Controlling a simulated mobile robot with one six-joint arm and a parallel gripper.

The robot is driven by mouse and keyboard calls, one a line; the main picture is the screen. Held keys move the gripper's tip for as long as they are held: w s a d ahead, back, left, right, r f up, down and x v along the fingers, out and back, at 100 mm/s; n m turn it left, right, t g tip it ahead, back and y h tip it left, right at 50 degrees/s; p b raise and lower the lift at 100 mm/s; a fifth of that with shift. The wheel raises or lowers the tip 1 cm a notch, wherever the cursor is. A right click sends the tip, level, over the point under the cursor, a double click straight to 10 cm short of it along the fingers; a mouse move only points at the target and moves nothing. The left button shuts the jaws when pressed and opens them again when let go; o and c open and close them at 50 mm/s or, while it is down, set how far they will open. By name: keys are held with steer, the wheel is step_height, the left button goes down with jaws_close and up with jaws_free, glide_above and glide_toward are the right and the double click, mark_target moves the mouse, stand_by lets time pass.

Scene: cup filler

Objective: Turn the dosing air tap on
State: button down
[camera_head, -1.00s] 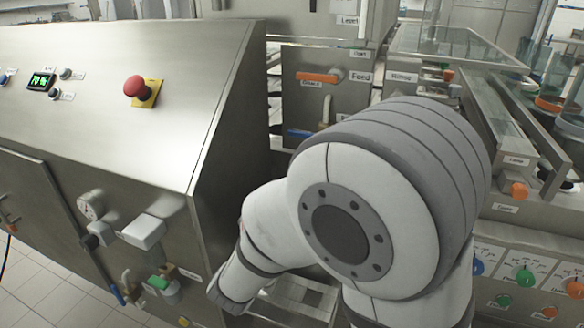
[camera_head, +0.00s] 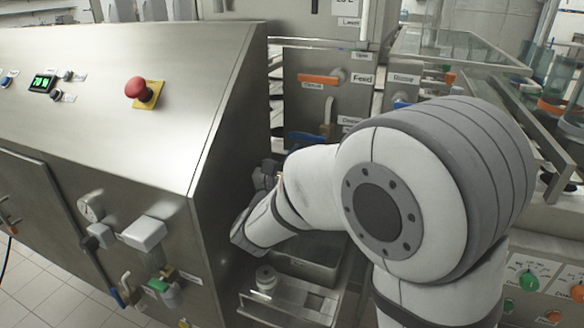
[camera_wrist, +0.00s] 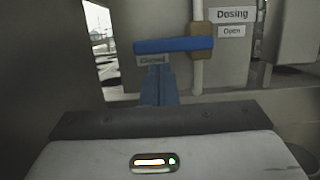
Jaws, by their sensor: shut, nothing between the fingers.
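The dosing air tap has a long blue handle (camera_wrist: 175,45) that lies level in the wrist view, pointing left from its brass-coloured body (camera_wrist: 201,42) on a pale upright pipe. A "Closed" label (camera_wrist: 152,60) is just under the handle's left end. The "Dosing" label (camera_wrist: 233,14) and "Open" label (camera_wrist: 231,31) are to the right of the pipe. My gripper (camera_wrist: 157,68) is shut and empty, its bluish fingers just below the left half of the handle; I cannot tell whether they touch. In the head view the blue handle (camera_head: 304,138) shows partly above my arm.
A steel cabinet (camera_head: 215,150) with a red emergency button (camera_head: 138,89) stands close left of my arm. An orange-handled Feed tap (camera_head: 319,79) is above the blue one. A steel ledge (camera_head: 318,302) lies below.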

steer(key=shift+r, duration=0.25)
steer(key=shift+a, duration=0.1)
